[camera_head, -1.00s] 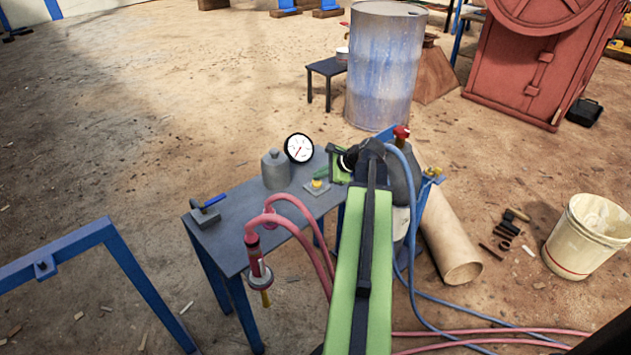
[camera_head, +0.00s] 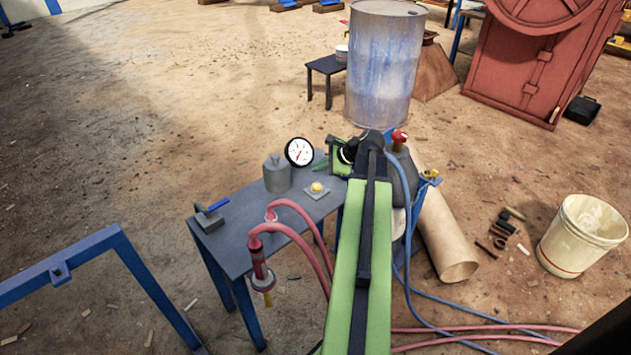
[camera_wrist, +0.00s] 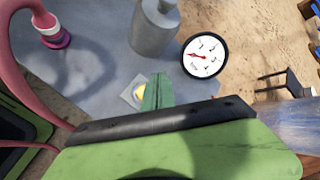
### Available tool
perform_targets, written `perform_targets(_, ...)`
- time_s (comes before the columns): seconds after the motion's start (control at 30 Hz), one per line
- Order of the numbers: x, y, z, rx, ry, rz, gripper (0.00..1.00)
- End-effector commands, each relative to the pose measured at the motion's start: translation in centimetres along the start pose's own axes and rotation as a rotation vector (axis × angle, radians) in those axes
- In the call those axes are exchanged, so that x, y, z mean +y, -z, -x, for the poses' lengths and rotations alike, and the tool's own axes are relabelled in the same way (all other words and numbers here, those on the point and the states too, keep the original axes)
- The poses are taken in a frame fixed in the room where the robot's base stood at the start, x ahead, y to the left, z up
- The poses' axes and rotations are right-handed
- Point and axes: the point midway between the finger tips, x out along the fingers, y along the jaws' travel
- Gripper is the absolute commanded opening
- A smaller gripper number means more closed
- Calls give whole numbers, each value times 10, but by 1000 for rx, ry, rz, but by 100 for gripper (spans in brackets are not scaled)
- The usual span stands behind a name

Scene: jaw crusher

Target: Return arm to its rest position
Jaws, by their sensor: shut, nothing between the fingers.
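My arm, green with a black strip, reaches forward from the bottom of the head view over the right end of the blue-grey table (camera_head: 240,244). My gripper (camera_head: 321,164) is partly hidden behind my wrist in the head view. In the wrist view my gripper (camera_wrist: 157,92) shows as green fingers held together and empty. The fingertips appear just beside the yellow button (camera_wrist: 141,91) on its pale square plate; I cannot tell whether they touch it. The button (camera_head: 317,187) stands clear in the head view. A white dial gauge (camera_head: 299,152) and a grey weight-shaped canister (camera_head: 277,173) stand near it.
A pink hose (camera_head: 290,228) with a nozzle loops over the table's front edge. A block with a blue handle (camera_head: 211,213) sits at the left end. A blue frame (camera_head: 100,246) stands left.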

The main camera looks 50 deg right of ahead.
Motion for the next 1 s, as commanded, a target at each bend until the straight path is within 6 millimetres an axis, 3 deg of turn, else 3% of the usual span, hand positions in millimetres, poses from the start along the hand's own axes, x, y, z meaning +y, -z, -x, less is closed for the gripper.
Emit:
perform_targets(0.5,-2,-2,3,0,0,0,0)
perform_targets(0.6,2,-13,-4,-3,-21,38,0)
perform_targets(0.67,13,-32,-18,-5,-63,116,0)
perform_targets(0.77,47,-87,-53,-21,-187,356,0)
perform_targets(0.9,120,-177,-98,-69,-406,822,0)
perform_targets(1.0,172,-228,-115,-118,-548,1145,0)
